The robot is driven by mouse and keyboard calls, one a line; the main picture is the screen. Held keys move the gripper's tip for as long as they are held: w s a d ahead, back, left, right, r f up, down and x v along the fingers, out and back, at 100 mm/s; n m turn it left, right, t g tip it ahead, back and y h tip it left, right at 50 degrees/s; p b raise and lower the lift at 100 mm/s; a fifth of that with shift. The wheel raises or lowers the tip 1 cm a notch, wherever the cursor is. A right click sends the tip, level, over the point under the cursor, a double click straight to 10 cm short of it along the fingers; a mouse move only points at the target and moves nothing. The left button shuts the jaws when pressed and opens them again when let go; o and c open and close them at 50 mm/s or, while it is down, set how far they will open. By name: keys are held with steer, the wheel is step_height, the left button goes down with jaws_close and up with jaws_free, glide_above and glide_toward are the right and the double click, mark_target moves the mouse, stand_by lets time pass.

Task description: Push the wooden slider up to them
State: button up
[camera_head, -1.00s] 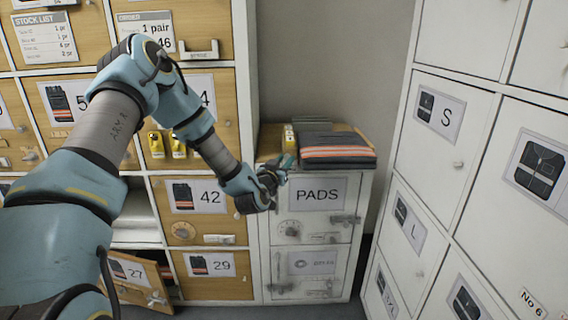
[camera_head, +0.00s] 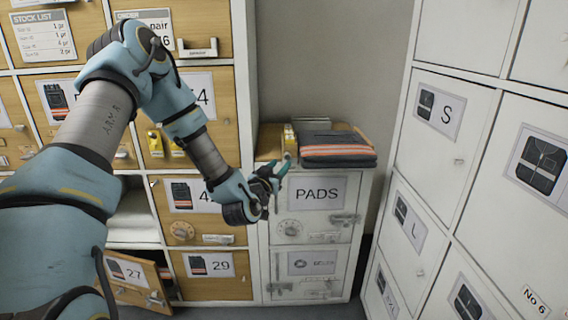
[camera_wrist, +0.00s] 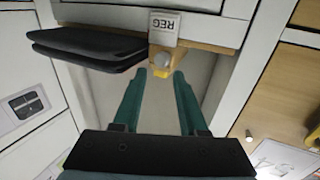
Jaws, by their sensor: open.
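My gripper (camera_head: 274,174) is open and empty, in front of the top left edge of the PADS cabinet (camera_head: 338,222). In the wrist view its two teal fingers (camera_wrist: 158,76) point at a small yellow piece with a pale round end, and a grey block marked REG (camera_wrist: 163,27). A wooden strip (camera_wrist: 209,48) runs beside the block. Small yellow pieces (camera_head: 289,137) also show on the wooden cabinet top (camera_head: 267,143) in the head view. I cannot tell for certain which wooden part is the slider. No contact by the fingers is visible.
A folded dark garment with orange stripes (camera_head: 336,151) lies right of the yellow pieces. Wooden lockers stand left, with door 27 (camera_head: 132,276) ajar. White lockers (camera_head: 447,120) stand right. The grey wall (camera_head: 330,70) behind the cabinet is bare.

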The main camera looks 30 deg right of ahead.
steer(key=v, duration=0.5)
steer(key=shift+s+a+b, duration=0.2)
steer(key=shift+s+b, duration=0.1)
steer(key=w+a+r+n+g+y+p, duration=0.15)
steer(key=a+y+p, duration=0.25)
steer(key=a, duration=0.6)
steer(key=w+a+r+n+g+y+p, duration=0.1)
steer(key=a+r+g+y+p, duration=0.3)
steer(key=a, duration=0.5)
steer(key=s+a+r+n+g+y+p, duration=0.1)
steer(key=s+a+r+n+g+y, duration=0.1)
steer(key=s+a, duration=0.5)
steer(key=s+a+r+n+g+y+p, duration=0.2)
steer(key=s+a+r, duration=0.4)
steer(key=a, duration=0.4)
steer(key=shift+s+n+g+y, duration=0.45)
steer(key=shift+s+n+y, duration=0.2)
steer(key=shift+n, duration=0.3)
steer(key=shift+a+r, duration=0.15)
